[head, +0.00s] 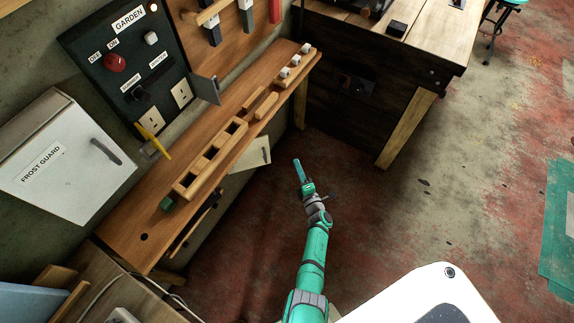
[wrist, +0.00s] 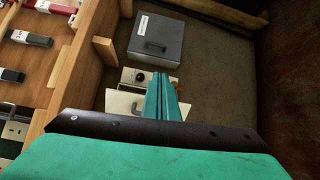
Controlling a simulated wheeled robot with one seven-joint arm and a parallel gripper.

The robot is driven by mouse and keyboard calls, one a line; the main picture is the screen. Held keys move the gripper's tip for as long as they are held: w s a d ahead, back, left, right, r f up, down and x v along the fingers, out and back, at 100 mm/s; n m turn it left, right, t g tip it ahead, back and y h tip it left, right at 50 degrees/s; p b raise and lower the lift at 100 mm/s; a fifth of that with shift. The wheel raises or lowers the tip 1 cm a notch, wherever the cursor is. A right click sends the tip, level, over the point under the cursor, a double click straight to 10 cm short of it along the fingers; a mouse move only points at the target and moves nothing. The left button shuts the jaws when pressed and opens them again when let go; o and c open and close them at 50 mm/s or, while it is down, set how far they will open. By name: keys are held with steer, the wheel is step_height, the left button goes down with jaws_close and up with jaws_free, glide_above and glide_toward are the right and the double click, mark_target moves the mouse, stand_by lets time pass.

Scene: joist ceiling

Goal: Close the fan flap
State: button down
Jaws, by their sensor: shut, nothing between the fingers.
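A cream panel with a dark handle (head: 252,154) shows below the wooden shelf's edge in the head view. In the wrist view, what looks like the same cream panel (wrist: 122,104) juts out beside a cream box with a black knob (wrist: 140,78). It seems to stand open, but its hinge and any label are hidden or unreadable. My gripper (head: 299,168) is shut and empty, out over the floor to the right of the panel in the head view. In the wrist view its teal fingers (wrist: 163,98) are together and hide part of the box.
A wooden shelf (head: 135,222) runs along the wall below the GARDEN board (head: 115,62) and a FROST GUARD box (head: 65,160). A grey labelled box (wrist: 157,40) lies beyond the cream one. A workbench (head: 433,48) stands behind. The floor beside my arm is clear.

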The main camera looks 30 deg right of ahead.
steer(key=a+f+n+g, duration=0.1)
steer(key=a+n+g, duration=0.1)
steer(key=a+n, duration=0.7)
steer(key=n+g+h, duration=0.2)
steer(key=n+h, duration=0.1)
steer(key=n, duration=0.3)
glide_toward(266, 160)
steer(key=x, duration=0.4)
steer(key=shift+f, duration=0.4)
steer(key=shift+w+d+m, duration=0.3)
steer(key=shift+w+d, duration=0.1)
steer(key=shift+w, duration=0.45)
